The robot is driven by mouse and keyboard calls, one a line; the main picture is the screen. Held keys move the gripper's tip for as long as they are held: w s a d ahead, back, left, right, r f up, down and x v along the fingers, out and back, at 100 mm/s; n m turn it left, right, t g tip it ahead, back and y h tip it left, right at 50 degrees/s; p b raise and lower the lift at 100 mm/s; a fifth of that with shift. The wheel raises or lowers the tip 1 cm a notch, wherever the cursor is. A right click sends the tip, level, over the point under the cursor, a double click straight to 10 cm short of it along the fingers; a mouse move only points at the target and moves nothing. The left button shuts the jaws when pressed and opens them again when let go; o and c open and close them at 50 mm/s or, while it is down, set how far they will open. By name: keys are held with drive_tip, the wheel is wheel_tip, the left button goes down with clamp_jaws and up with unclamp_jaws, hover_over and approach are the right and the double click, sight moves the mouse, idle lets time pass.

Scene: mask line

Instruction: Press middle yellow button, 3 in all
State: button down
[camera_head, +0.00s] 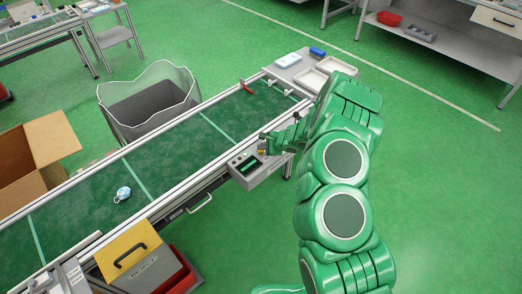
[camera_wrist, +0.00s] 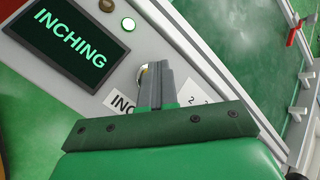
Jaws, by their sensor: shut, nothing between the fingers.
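The control box (camera_head: 262,176) is mounted on the near side of the conveyor, and its dark screen (camera_wrist: 68,40) reads "INCHING" in green letters in the wrist view. My gripper (camera_wrist: 157,68) is shut and empty, its fingertips over the panel beside the screen. A button with a silver rim and a bit of yellow (camera_wrist: 142,72) shows at the left edge of the fingertips, mostly hidden by them. A label starting "INC" lies below it, partly covered. I cannot tell whether the fingers touch the button. In the head view my gripper (camera_head: 268,143) is at the box's far right end.

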drive_tip(key=shift+r, duration=3.3)
wheel_tip(320, 180, up, 8)
drive_tip(key=n+y, duration=0.1)
drive_tip(key=n, duration=0.1)
hover_over(263, 151)
drive_tip(key=s+a, duration=0.2)
drive_tip(key=a, duration=0.2)
drive_tip(key=s+a+r+n+g+y, duration=0.15)
drive_tip(key=s+r+n, duration=0.25)
drive_tip(key=s+r, duration=0.55)
drive_tip(key=s+a+r+n+g, duration=0.3)
drive_tip(key=s+r+n, duration=0.3)
drive_tip(key=r, duration=0.6)
drive_tip(key=s+d+r+n+g+h, duration=0.1)
drive_tip(key=s+d+r+h, duration=0.2)
drive_tip(key=s, duration=0.5)
drive_tip(key=s+d+r+n+g+h, duration=0.15)
drive_tip(key=s+d, duration=0.25)
drive_tip(key=s, duration=0.4)
drive_tip(key=s+d+r+h, duration=0.1)
drive_tip(key=s+d+h, duration=0.2)
drive_tip(key=s+d, duration=0.6)
drive_tip(key=s+d+r+n+h, duration=0.1)
drive_tip(key=s+d+h, duration=0.1)
drive_tip(key=s+d, duration=0.7)
drive_tip(key=shift+s+r+h, duration=0.25)
drive_tip(key=shift+s+h, duration=0.15)
drive_tip(key=shift+s, duration=0.3)
